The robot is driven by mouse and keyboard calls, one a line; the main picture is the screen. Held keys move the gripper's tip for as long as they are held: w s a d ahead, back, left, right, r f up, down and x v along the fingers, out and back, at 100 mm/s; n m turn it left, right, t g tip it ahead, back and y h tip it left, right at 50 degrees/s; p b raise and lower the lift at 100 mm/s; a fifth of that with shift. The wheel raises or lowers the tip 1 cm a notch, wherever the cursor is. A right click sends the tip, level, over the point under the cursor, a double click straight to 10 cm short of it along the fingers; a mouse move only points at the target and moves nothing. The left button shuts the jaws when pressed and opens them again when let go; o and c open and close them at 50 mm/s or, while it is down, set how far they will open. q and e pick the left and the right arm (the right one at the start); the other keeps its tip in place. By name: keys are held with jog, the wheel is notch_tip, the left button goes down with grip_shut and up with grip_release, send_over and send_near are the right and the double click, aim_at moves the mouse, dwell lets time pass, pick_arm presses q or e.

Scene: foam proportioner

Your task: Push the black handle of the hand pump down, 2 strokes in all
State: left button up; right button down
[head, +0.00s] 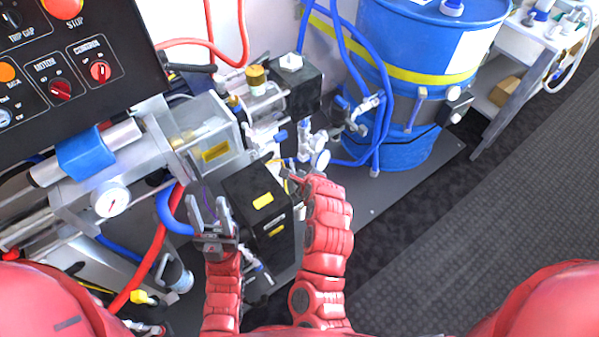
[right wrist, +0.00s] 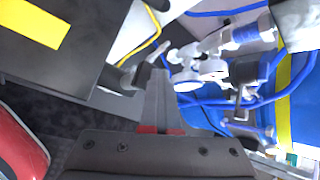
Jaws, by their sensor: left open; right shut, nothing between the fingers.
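My right gripper (head: 291,178) is shut and empty at the far right corner of a black box with yellow labels (head: 255,205). In the right wrist view the shut fingers (right wrist: 160,78) point up the picture. A short dark grey, rounded bar (right wrist: 122,76) lies just left of the fingertips; it may be the hand pump's black handle, but I cannot tell for sure. I cannot tell whether the fingers touch it. My left gripper (head: 209,208) is open and empty, left of the black box.
White valves with a gauge (head: 319,158) and blue hoses stand just beyond my right gripper. A blue drum (head: 400,130) stands at the back right. A pump with a gauge (head: 112,202) and red hoses are on the left. The dark floor (head: 460,240) at right is clear.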

jog(key=shift+f, duration=0.2)
jog(key=shift+r, duration=0.15)
jog(key=shift+r+p, duration=1.75)
jog(key=shift+r, duration=0.2)
jog(key=shift+r, duration=0.1)
notch_tip(320, 180, up, 5)
jog(key=p, duration=0.4)
